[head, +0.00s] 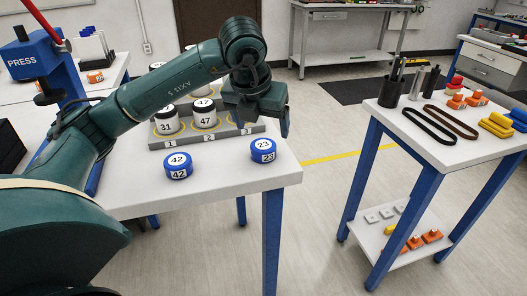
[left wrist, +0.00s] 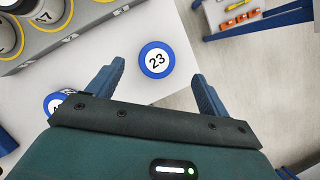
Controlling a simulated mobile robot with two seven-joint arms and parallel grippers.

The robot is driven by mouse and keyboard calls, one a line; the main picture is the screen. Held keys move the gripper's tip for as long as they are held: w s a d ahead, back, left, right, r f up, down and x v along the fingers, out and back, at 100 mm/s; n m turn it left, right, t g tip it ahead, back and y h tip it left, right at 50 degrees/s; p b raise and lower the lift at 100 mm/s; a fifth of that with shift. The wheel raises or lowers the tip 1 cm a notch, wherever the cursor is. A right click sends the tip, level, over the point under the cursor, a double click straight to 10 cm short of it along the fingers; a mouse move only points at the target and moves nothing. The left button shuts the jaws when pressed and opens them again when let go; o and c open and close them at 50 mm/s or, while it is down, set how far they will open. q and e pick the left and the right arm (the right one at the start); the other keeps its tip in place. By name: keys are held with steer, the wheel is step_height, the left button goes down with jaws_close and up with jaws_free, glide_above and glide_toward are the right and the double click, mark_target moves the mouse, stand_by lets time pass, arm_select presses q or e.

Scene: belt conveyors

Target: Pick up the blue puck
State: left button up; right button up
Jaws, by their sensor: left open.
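Two blue pucks with white number labels are on the white table (head: 225,190). The puck marked 23 (head: 263,150) stands near the table's right edge, and the puck marked 42 (head: 178,166) stands to its left. My left gripper (head: 266,122) is above and behind puck 23 in the head view. In the left wrist view my left gripper (left wrist: 158,72) is open and empty, with puck 23 (left wrist: 157,60) just ahead between the lines of its fingers. My right gripper is not in view.
A grey numbered rack (head: 225,132) with white cylinders marked 31 and 47 is behind the pucks, partly hidden by my arm. A blue press (head: 30,60) is at the left. A second table (head: 395,118) with belts and blocks stands right, across open floor.

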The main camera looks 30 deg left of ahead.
mark_target(263, 145)
arm_select(q)
steer(key=x, duration=0.6)
steer(key=shift+s+a+f, duration=0.1)
steer(key=shift+s+f, duration=0.2)
steer(key=shift+f, duration=0.05)
steer(key=c, duration=1.1)
